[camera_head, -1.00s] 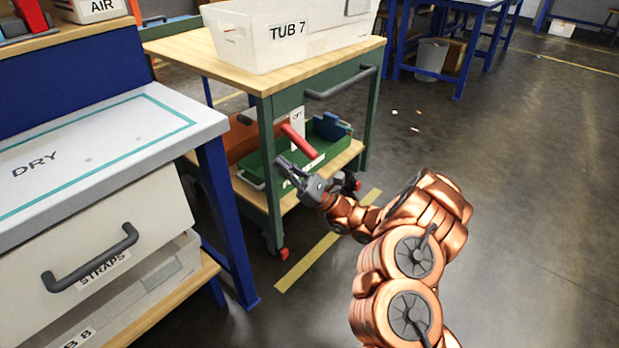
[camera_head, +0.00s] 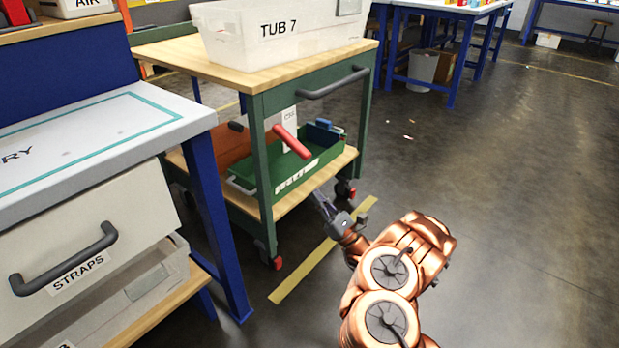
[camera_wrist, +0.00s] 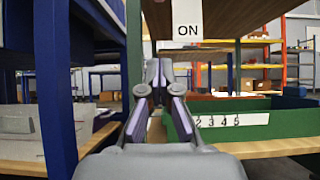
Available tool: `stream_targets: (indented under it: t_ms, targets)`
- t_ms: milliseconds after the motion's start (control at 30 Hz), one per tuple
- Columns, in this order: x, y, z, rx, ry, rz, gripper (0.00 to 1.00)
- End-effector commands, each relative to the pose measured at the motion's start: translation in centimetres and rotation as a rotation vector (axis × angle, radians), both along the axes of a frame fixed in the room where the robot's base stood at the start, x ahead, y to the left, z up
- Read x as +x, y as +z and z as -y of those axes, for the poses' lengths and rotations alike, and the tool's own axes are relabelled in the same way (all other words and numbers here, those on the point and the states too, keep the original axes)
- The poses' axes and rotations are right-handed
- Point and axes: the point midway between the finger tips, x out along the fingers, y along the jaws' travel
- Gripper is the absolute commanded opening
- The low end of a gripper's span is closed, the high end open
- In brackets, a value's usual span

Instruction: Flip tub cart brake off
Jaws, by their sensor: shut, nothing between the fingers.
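The tub cart (camera_head: 262,170) has a green frame and a wooden top. A red lever (camera_head: 291,142) slants across its open side in front of a small white plate (camera_head: 289,118), whose lettering I cannot read in the head view. Red parts also show at the cart's front wheel (camera_head: 277,263). Which red part is the brake is not labelled clearly. My gripper (camera_head: 319,199) is shut and empty, low in front of the cart's lower shelf, apart from the lever. In the wrist view, my gripper (camera_wrist: 160,88) points toward the shelf, with a white "ON" plate (camera_wrist: 187,30) above it.
A white bin marked TUB 7 (camera_head: 280,38) stands on the cart top. A green tray (camera_head: 268,172) sits on the lower shelf. A blue-legged bench (camera_head: 203,180) stands close on the left. Open floor (camera_head: 500,200) lies to the right.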

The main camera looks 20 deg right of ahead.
Motion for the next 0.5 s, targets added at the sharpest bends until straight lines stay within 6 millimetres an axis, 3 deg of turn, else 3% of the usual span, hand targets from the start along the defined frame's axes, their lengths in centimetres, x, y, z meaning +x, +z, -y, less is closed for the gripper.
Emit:
stream_targets:
  t_ms: [500]
  targets:
    - [4.4, 4.4, -3.4, 0.001, 0.003, 0.003, 0.00]
